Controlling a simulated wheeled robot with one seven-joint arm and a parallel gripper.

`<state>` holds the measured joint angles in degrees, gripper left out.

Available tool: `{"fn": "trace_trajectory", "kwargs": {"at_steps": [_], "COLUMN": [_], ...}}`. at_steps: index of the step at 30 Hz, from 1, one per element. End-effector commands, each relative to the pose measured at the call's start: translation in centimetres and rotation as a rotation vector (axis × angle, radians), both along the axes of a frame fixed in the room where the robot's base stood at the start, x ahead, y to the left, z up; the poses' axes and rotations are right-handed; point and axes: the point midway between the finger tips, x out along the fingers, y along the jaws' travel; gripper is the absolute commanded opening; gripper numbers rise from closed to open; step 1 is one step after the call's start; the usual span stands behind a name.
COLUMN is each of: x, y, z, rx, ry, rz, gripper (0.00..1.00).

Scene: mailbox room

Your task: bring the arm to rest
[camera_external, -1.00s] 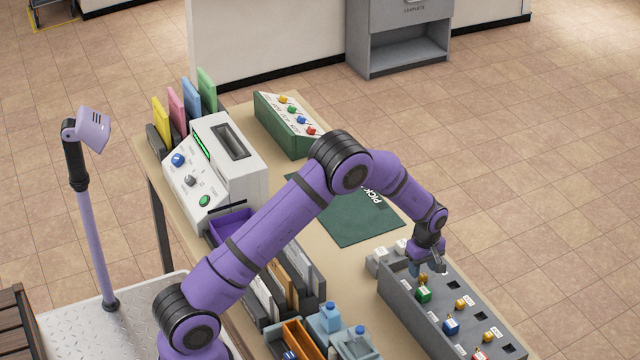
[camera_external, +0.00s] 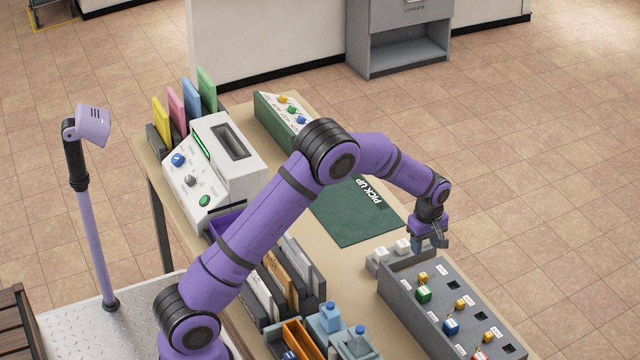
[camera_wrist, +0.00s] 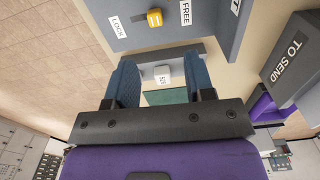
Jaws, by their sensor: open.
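My purple arm reaches across the table to the right in the external view. My gripper (camera_external: 430,243) hangs just above the far end of the grey box with key-like knobs (camera_external: 412,300). Its two blue-grey fingers also show in the wrist view (camera_wrist: 154,85), spread apart with nothing between them. Beyond the gap lies a small white block (camera_wrist: 162,76), one of the white blocks in a grey tray (camera_external: 392,253) at the box's end. The fingers appear apart from it.
A green "PICK UP" mat (camera_external: 350,220) lies behind the gripper. A green box with coloured knobs (camera_external: 285,125), a white machine with dials (camera_external: 220,180), folders (camera_external: 290,265) and blue bottles (camera_external: 328,318) share the table. Open floor lies to the right.

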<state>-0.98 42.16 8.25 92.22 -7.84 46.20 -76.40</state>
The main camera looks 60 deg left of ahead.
Motion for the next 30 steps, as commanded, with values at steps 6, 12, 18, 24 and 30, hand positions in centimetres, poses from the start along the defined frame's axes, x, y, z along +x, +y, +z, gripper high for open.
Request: {"fn": "trace_trajectory", "kwargs": {"at_steps": [6,12,18,24,30], "x": [-2.7,-6.9,-11.8,-17.4,-23.3], "y": [-1.0,-2.0,-3.2,-4.2,-5.2], "z": [6.7,13.4,19.1,23.6,27.0], "rx": [-0.007,-0.004,0.011,0.038,0.078], "ry": [-0.051,-0.105,-0.159,-0.209,-0.257], "rz": [-0.136,-0.309,-0.483,-0.66,-0.837], "gripper": [0.49,0.49,0.49,0.49,0.49]}}
